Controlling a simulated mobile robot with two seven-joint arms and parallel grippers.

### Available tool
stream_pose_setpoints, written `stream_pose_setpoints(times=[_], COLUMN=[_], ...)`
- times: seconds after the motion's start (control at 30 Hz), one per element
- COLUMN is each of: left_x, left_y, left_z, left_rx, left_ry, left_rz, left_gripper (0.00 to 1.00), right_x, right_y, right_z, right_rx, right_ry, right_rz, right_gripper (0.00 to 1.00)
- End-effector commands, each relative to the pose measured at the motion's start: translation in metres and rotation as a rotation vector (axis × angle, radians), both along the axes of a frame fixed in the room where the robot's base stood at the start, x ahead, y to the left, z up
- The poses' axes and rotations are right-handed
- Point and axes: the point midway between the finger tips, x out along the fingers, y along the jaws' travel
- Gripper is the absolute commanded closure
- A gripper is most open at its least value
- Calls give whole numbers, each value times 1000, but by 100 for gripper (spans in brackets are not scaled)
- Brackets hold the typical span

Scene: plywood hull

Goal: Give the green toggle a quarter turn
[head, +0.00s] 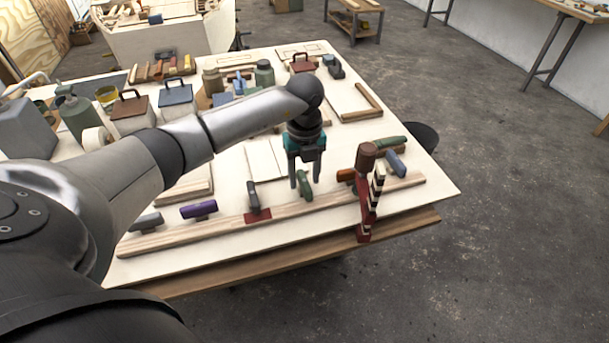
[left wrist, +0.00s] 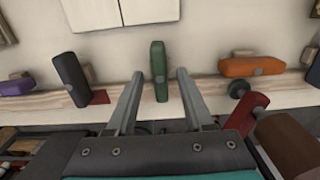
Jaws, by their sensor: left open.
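The green toggle (head: 304,186) is one of several coloured toggles along a light wooden rail (head: 230,222) near the front edge of the table. In the left wrist view the green toggle (left wrist: 158,70) stands lengthwise up the picture, between the two fingers but not touching either. My left gripper (head: 303,182) points down at the toggle and is open; its fingers also show in the left wrist view (left wrist: 158,95). Whether the fingers reach down beside the toggle is hard to tell.
A purple toggle (head: 198,210), a dark toggle on a red plate (head: 258,215) and an orange toggle (left wrist: 252,67) sit along the rail. Boxes and jars fill the back.

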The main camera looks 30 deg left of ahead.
Motion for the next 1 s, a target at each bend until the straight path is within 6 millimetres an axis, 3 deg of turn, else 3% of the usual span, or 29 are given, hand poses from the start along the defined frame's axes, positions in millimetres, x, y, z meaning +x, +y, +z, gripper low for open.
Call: stream_pose_setpoints(times=[0.23,0.7,1.0], left_x=[0,0,0], left_y=[0,0,0], left_z=[-1,0,0], left_rx=[0,-1,-1], left_ry=[0,1,1], left_rz=[-1,0,0], left_gripper=[49,100,100], right_x=[-1,-4,-5], right_y=[0,-2,-2], right_z=[0,0,0], right_rx=[0,-3,-3], right_ry=[1,8,9], right_rz=[0,0,0], right_gripper=[14,14,14])
